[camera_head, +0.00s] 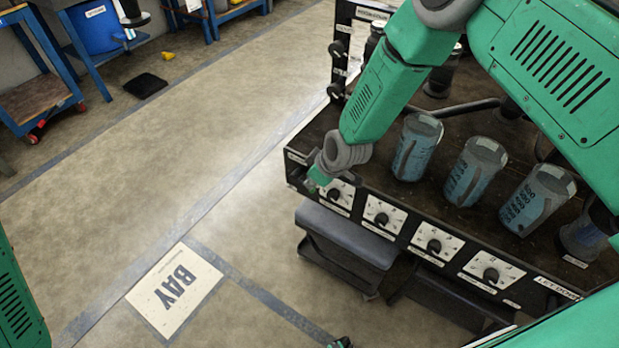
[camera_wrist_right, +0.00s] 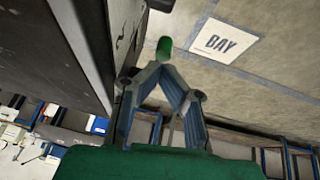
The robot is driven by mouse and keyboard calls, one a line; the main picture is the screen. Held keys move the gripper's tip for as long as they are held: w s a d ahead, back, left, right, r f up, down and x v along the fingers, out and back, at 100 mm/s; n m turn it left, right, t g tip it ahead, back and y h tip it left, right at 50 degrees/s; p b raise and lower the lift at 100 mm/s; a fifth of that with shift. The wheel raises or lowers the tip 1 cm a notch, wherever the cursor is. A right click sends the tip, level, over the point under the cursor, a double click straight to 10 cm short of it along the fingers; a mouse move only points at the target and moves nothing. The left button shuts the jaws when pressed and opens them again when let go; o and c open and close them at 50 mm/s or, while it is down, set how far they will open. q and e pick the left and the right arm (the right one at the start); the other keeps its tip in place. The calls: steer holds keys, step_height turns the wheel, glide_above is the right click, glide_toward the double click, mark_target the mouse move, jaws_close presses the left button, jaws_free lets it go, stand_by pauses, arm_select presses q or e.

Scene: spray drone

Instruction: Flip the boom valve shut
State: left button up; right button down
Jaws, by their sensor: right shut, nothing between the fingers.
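A dark bench (camera_head: 420,215) has a row of black knobs on white dial plates along its front edge. The leftmost dial (camera_head: 335,194) is beside my right gripper (camera_head: 318,176), which is shut and empty at the bench's front left corner. I cannot tell whether it touches the dial. In the right wrist view the gripper (camera_wrist_right: 165,46) has its green tips together, with the dark bench side (camera_wrist_right: 75,45) to the left. I cannot tell which control is the boom valve; the labels are too small. A small dark green tip (camera_head: 340,343) at the bottom edge may be my left gripper.
Other dials (camera_head: 383,217) sit to the right. Blue-grey cups (camera_head: 416,147) stand on the bench behind them. The floor with the BAY sign (camera_head: 174,288) is clear.

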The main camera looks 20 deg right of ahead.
mark_target(313, 193)
steer(key=shift+s+d+f+b, duration=0.25)
steer(key=shift+f+b, duration=0.05)
steer(key=shift+f, duration=0.3)
steer(key=shift+s+f+t+y+b, duration=0.1)
steer(key=shift+f+t+y+b, duration=0.45)
steer(key=shift+t+y+b, duration=0.3)
steer(key=shift+f+t+y+b, duration=0.55)
steer(key=shift+f+t+b, duration=0.1)
steer(key=shift+t+b, duration=0.4)
steer(key=shift+f, duration=0.2)
